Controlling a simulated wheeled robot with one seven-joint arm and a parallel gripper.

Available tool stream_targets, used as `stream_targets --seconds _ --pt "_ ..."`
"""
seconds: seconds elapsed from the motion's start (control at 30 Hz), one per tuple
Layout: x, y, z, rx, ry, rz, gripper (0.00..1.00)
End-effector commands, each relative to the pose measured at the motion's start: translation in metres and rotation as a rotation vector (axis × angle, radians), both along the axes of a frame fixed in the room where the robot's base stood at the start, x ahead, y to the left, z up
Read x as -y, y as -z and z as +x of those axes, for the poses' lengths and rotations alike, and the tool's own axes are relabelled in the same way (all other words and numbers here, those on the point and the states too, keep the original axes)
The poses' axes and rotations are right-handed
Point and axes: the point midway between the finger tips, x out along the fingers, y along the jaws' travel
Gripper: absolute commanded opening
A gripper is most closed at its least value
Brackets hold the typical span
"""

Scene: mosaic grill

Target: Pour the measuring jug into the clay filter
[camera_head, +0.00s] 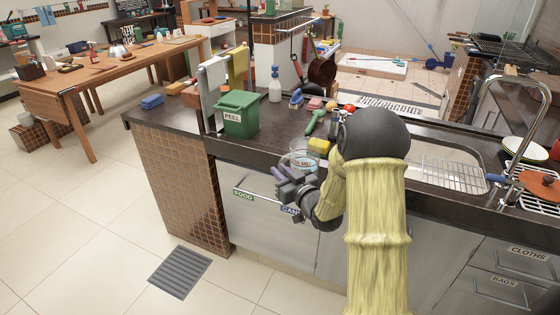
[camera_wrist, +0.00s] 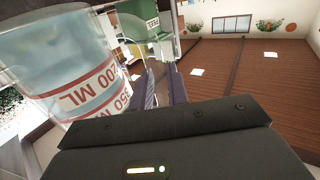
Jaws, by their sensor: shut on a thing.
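The measuring jug (camera_head: 304,160) is clear, with red markings, at the front edge of the dark counter. In the wrist view the jug (camera_wrist: 62,62) fills the left side, close up, showing red bands reading 200 ML and 350 ML and what looks like pale liquid. My gripper (camera_head: 288,184) is beside the jug at the counter front, shut on it; its fingers (camera_wrist: 160,84) show in the wrist view beside the jug wall. The exact grip point is hidden. I cannot make out a clay filter in either view.
A green PEEL bin (camera_head: 237,113) stands left on the counter, near a spray bottle (camera_head: 275,86). The sink (camera_head: 440,172) and tall tap (camera_head: 530,130) are right.

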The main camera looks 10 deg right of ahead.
Motion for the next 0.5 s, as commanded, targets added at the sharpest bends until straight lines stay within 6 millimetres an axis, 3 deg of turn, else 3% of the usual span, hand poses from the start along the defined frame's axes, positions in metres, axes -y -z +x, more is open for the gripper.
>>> stream_targets --seconds 0.37,0.5 --pt "0.001 0.061 -0.021 -0.001 -0.003 0.001 0.0" --pt "0.001 0.094 -0.037 -0.002 0.004 0.005 0.0"
